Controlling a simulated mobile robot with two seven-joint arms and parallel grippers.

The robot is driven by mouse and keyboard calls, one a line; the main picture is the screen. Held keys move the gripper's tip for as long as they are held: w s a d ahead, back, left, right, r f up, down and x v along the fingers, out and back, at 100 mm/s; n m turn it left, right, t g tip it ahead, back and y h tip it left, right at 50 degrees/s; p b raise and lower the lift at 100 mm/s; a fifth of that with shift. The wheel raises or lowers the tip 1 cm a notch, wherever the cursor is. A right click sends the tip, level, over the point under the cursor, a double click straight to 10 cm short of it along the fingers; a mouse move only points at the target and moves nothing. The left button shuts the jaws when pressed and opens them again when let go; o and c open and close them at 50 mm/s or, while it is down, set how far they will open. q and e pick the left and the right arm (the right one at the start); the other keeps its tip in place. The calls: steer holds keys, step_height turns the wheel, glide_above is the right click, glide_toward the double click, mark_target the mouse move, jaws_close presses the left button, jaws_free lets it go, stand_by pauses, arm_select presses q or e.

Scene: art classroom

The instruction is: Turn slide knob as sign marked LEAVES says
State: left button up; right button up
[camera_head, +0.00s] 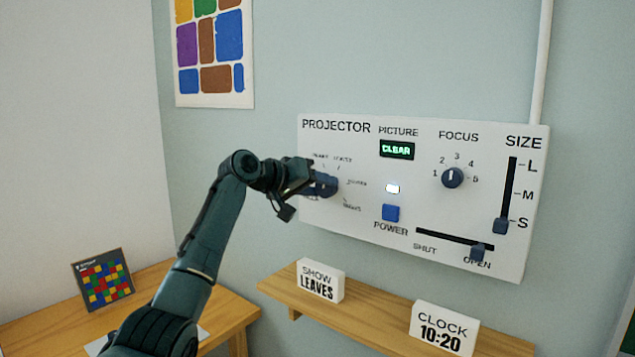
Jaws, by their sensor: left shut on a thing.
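The white projector panel (430,275) hangs on the wall. Its slide knob (332,185) is dark blue, at the panel's left side, with small labels around it that are hard to read. My left gripper (316,183) reaches in from the left and is shut on this knob, hiding much of it and its pointer. A white sign (335,292) reading SHOW LEAVES stands on the wooden shelf below. My right gripper is not in view.
The panel also has a CLEAR display (397,150), a focus knob (453,177), a blue power button (390,213), a size slider (500,226) at S and a shutter slider (480,252) near OPEN. A CLOCK 10:20 sign (443,327) stands on the shelf (390,326).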

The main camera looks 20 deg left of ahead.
arm_select(q)
steer(key=shift+m, duration=0.3)
stand_by(0.4)
steer(key=o, duration=1)
steer(key=shift+c, duration=0.2)
steer(key=b+v, duration=0.3)
steer(key=v, duration=1)
steer(key=shift+d, duration=0.15)
steer(key=shift+s+r, duration=0.1)
